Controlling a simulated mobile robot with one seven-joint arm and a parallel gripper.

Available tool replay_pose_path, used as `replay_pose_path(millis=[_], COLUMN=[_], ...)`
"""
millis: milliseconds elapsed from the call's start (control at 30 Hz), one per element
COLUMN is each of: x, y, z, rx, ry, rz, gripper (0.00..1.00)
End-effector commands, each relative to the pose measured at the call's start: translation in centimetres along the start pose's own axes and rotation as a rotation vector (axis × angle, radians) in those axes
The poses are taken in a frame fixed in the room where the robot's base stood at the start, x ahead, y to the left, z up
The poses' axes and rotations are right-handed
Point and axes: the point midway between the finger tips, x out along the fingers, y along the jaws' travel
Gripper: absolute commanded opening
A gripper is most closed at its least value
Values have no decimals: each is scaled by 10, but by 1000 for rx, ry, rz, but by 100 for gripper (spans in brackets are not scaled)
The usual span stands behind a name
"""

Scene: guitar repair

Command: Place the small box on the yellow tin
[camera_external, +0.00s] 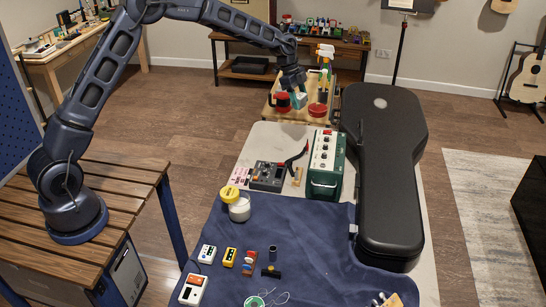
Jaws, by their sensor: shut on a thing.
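My gripper (294,88) is at the far end of the table, above a wooden tray (272,112). It is shut on a small teal and white box (299,100); the fingers partly hide the box. I cannot tell whether the box is clear of the tray. A round yellow thing (229,193), which looks like the yellow tin, is at the left of the table, much nearer the camera. It overlaps a white jar (240,209) in the picture; I cannot tell whether it rests on the jar or beside it.
Red round items (318,109) stand near my gripper, with upright tools behind. A green amplifier (326,160), a grey device (267,176) and a large black guitar case (385,170) occupy the table. Small pedals (230,257) lie on the blue cloth (320,240), which has free room at its middle.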

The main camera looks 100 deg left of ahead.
Motion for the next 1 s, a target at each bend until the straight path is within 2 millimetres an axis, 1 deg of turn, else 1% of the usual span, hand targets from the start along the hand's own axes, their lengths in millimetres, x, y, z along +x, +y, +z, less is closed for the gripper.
replay_pose_path(millis=[33, 267, 300, 467, 500, 567, 633, 800, 900, 1000], x=[-7, -29, -33, -46, -49, -53, -58, -68, -72, -74], y=[20, 105, 121, 184, 199, 223, 251, 316, 347, 372], z=[-5, -21, -23, -26, -26, -26, -24, -16, -10, -4], rx=[52, 307, 352, 528, 572, 637, 714, 892, 978, 1044], ry=[-2, -7, -7, -5, -4, -3, -1, 5, 11, 16], rz=[20, 115, 132, 200, 217, 242, 274, 348, 386, 418], gripper=[27, 27, 27, 27, 27, 27, 27, 27, 27, 27])
